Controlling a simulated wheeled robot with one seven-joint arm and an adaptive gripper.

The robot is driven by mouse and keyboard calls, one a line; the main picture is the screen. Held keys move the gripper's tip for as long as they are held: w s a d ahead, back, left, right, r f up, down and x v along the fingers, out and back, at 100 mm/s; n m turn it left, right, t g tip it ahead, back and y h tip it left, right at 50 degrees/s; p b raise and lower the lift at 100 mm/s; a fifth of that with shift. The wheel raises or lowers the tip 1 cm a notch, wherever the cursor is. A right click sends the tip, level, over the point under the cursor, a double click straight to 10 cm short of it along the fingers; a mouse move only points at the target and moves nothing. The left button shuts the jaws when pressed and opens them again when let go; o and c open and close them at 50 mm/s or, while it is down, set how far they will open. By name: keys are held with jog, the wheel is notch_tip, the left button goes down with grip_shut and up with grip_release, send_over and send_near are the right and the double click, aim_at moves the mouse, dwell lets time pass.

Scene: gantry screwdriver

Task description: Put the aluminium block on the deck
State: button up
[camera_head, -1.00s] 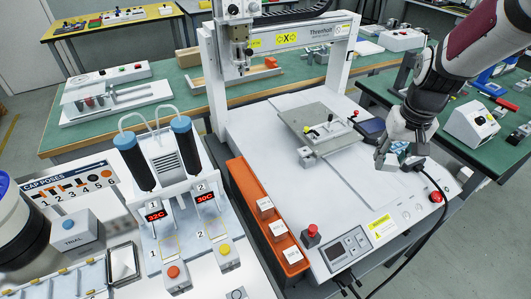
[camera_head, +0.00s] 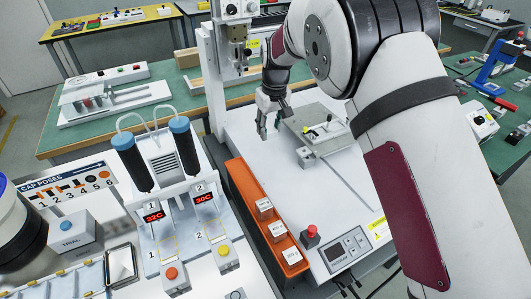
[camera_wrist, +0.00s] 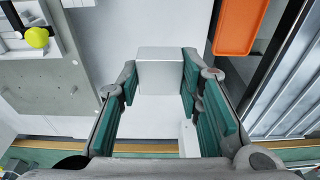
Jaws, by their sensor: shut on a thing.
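The aluminium block (camera_wrist: 160,72) is a plain silver-grey box between the green-padded fingertips of my gripper (camera_wrist: 158,82) in the wrist view. In the head view my gripper (camera_head: 270,122) points down over the white deck (camera_head: 252,150) of the gantry machine, left of the grey plate fixture. The block is not clearly made out there. I cannot tell whether the block touches the deck or hangs just above it.
The grey plate fixture (camera_head: 315,128) with a yellow-green knob is just right of my gripper. The orange tray (camera_head: 246,192) with white labelled boxes runs along the deck's left edge. The gantry column (camera_head: 210,95) stands close behind on the left. A red button (camera_head: 312,231) is at the front.

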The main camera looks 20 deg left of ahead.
aim_at(268, 158)
notch_tip(268, 158, down, 10)
jog(key=shift+r, duration=0.15)
dwell(0.3)
jog(key=shift+b, duration=0.35)
jog(key=o, duration=1.2)
jog(key=r, duration=0.4)
jog(key=s+r, duration=0.1)
jog(key=r, duration=0.3)
jog(key=d+r+p, duration=0.1)
jog(key=r, duration=0.3)
jog(key=shift+s+d, duration=0.1)
jog(key=shift+s, duration=0.05)
